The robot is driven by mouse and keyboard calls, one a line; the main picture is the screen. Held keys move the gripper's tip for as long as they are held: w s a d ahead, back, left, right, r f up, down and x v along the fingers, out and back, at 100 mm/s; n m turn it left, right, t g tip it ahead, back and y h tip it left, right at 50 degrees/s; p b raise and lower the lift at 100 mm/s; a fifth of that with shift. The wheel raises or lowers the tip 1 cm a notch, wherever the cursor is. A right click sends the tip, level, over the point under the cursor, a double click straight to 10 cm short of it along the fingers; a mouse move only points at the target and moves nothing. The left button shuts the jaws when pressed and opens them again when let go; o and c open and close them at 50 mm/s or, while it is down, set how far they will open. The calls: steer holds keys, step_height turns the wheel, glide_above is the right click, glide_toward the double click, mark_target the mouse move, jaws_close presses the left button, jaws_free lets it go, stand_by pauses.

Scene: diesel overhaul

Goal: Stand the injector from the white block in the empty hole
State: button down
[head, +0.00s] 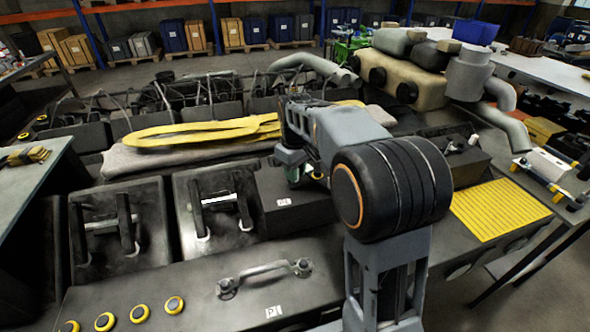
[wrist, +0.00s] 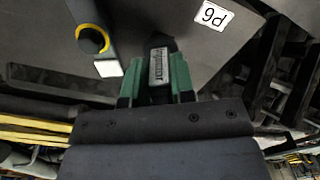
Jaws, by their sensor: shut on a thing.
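My gripper (wrist: 158,82) has green fingers shut on a dark injector (wrist: 159,66) with a grey ribbed patch, in the wrist view. In the head view my gripper (head: 292,174) is above the engine's middle, partly behind my arm. The injector's lower end is hidden. Left of it in the wrist view, another dark part (wrist: 90,17) with a yellow ring and a pale end stands by the dark surface. The white block (head: 545,163) is on the right-hand bench in the head view. I cannot make out the empty hole.
Dark engine covers fill the foreground, one with a metal handle (head: 264,275) and several yellow-ringed caps (head: 139,313). A yellow ribbed pad (head: 500,209) is to the right. A label (wrist: 212,16) reads P6.

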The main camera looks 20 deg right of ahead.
steer(key=shift+f+b, duration=0.4)
steer(key=shift+f, duration=0.3)
steer(key=c, duration=0.9)
jaws_free()
step_height(320, 180, up, 14)
steer(key=shift+f, duration=0.1)
steer(key=f, duration=0.1)
steer(key=w+f+m, duration=0.1)
steer(key=shift+f+m+t, duration=0.3)
steer(key=shift+f, duration=0.1)
steer(key=s+f+m+t, duration=0.1)
steer(key=s+f, duration=0.2)
steer(key=s, duration=0.4)
steer(key=s+f+m+t, duration=0.1)
steer(key=s+f+m, duration=0.1)
steer(key=s, duration=0.4)
steer(key=s+f+m+t, duration=0.1)
steer(key=s+f+t, duration=0.1)
steer(key=s+f, duration=0.3)
steer(key=shift+s+a, duration=0.1)
steer(key=shift+s, duration=1.2)
